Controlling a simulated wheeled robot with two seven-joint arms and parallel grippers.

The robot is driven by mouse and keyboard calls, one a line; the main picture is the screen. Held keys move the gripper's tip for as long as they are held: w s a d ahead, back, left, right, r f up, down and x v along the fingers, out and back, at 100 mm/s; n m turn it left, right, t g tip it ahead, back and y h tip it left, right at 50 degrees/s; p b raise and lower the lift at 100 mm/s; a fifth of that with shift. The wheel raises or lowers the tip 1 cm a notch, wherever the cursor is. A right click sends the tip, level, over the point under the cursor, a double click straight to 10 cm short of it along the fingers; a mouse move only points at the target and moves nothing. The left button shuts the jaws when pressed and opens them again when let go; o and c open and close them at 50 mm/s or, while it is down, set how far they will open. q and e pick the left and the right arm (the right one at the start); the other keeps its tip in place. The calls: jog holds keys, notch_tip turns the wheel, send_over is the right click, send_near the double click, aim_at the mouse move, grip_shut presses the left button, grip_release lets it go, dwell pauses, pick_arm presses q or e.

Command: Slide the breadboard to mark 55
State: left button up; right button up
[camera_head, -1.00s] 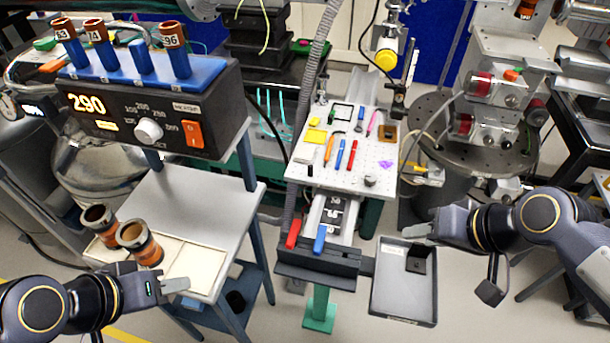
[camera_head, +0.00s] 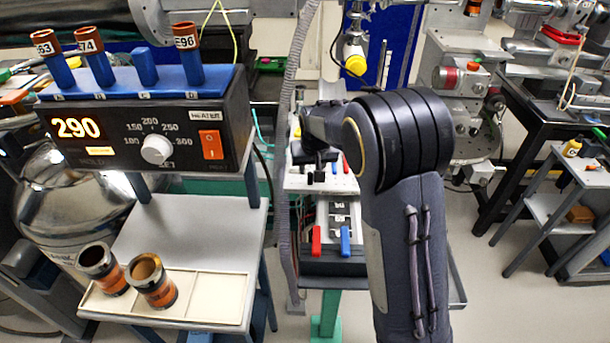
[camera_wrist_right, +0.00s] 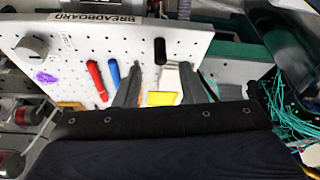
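The white perforated breadboard (camera_head: 300,183) sits on its rail (camera_head: 325,214) in the head view, partly hidden by my right arm. The right wrist view shows the board (camera_wrist_right: 85,40) close up, with a BREADBOARD label (camera_wrist_right: 98,18) on its edge. My right gripper (camera_head: 322,176) is over the board, pointing down. In the wrist view its fingers (camera_wrist_right: 160,82) are apart, with a dark elongated feature (camera_wrist_right: 160,50) showing between or just beyond them. I cannot tell whether they touch it. The rail's mark numbers are too small to read. My left gripper is out of view.
Red (camera_head: 316,241) and blue (camera_head: 345,240) handles stand at the rail's front end. Loose pens and a yellow piece (camera_wrist_right: 162,98) lie on the board. A heater box (camera_head: 150,120) reading 290 and a side table (camera_head: 200,235) stand left. A grey hose (camera_head: 297,90) runs close by the board's left.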

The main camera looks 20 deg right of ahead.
aim_at(311, 174)
jog(key=x, duration=0.5)
jog(key=shift+r, duration=0.1)
grip_shut()
